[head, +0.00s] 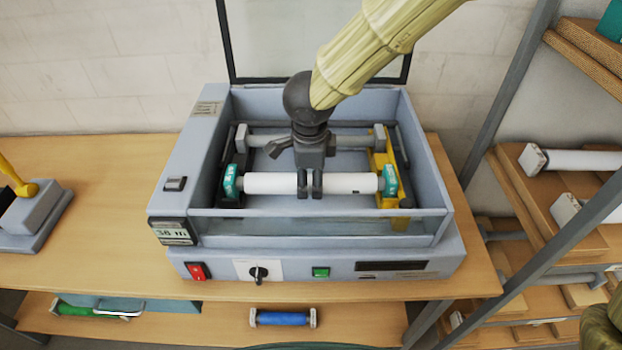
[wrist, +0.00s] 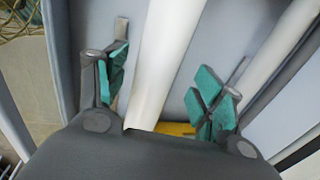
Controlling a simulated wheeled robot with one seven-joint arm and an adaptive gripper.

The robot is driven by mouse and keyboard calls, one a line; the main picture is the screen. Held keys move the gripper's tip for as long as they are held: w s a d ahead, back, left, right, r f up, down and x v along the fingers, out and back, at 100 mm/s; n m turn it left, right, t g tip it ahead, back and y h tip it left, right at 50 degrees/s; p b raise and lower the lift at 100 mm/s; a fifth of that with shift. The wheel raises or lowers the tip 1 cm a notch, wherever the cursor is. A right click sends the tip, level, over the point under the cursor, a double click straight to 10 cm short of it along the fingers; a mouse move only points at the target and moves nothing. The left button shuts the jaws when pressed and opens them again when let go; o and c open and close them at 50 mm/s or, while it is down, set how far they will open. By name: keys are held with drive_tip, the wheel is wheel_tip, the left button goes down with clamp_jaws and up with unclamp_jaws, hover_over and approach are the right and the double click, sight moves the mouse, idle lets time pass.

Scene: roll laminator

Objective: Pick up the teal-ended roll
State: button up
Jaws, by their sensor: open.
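The teal-ended roll (head: 270,183) is white with a teal block on each end. It lies level across the inside of the open grey laminator (head: 195,195), toward the front. My gripper (head: 309,188) points down over the middle of the roll. In the wrist view, the white roll (wrist: 168,55) passes between the two spread, teal-padded fingers of my gripper (wrist: 162,90), with gaps on both sides. The gripper is open. The gripper hides a short middle stretch of the roll in the head view.
A grey roller (head: 265,141) lies behind the roll, near a yellow bracket (head: 382,170) on the right. The laminator's walls surround the gripper, and its framed lid (head: 310,40) stands raised behind. A blue roll (head: 282,318) lies on the lower shelf. Right-hand shelves hold other white rolls (head: 580,160).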

sight(310, 177)
drive_tip(key=shift+s+f, duration=0.15)
drive_tip(key=shift+s, duration=0.2)
drive_tip(key=shift+s+a+f, duration=0.1)
drive_tip(key=shift+s+f, duration=0.05)
drive_tip(key=shift+f, duration=0.2)
drive_tip(key=shift+w+f+p, duration=0.3)
drive_tip(key=shift+w+f, duration=0.5)
drive_tip(key=shift+f, duration=0.25)
drive_tip(key=shift+s+r, duration=0.2)
drive_tip(key=shift+s, duration=0.2)
drive_tip(key=shift+w+f, duration=0.15)
drive_tip(key=shift+w, duration=0.1)
drive_tip(key=c, duration=1.5)
drive_tip(key=shift+r+b, duration=0.9)
drive_tip(key=shift+r, duration=4.2)
